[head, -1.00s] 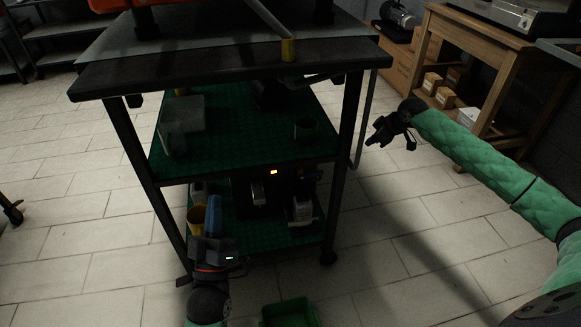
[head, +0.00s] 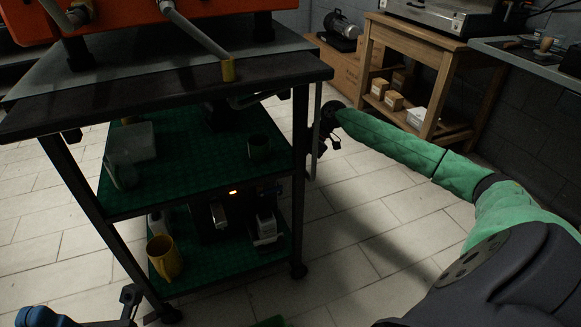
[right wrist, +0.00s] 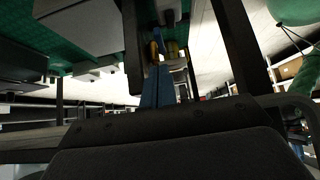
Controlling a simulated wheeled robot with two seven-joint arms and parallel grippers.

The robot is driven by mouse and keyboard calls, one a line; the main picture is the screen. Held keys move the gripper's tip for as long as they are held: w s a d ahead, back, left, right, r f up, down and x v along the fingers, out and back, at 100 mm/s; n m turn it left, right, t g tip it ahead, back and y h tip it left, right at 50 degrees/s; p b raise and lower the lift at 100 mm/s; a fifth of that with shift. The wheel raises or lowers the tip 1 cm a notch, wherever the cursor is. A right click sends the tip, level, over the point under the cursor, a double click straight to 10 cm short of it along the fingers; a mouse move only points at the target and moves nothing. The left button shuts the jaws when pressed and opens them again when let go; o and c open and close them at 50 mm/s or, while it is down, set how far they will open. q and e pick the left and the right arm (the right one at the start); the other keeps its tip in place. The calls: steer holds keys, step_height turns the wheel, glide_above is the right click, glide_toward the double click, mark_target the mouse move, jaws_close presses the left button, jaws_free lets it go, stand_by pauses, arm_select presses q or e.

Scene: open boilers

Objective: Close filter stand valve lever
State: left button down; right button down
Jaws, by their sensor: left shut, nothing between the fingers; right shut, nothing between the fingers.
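A grey bar with a yellow tip (head: 228,70) slants down from the orange machine to the tabletop's front edge. A dark lever-like part (head: 262,98) shows under the tabletop. I cannot tell which of these, if either, is the filter stand valve lever. My left gripper (head: 130,298) is shut and empty at the lower left, in front of the stand's front leg, partly cut off by the frame. My right gripper (head: 328,142) is small and dark beside the stand's right side, shut and empty, apart from both parts. The right wrist view is dark and shows no clear lever.
The stand has a dark tabletop (head: 150,100) and green shelves (head: 190,165). A yellow mug (head: 163,258) sits on the lower shelf. An orange machine (head: 130,12) stands on top. A wooden table (head: 425,50) is at the back right. Tiled floor (head: 365,200) is free to the right.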

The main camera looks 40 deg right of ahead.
mark_target(281, 185)
steer(key=b+x, duration=0.2)
steer(key=x, duration=0.6)
steer(key=shift+a+f, duration=0.15)
steer(key=shift+f, duration=0.15)
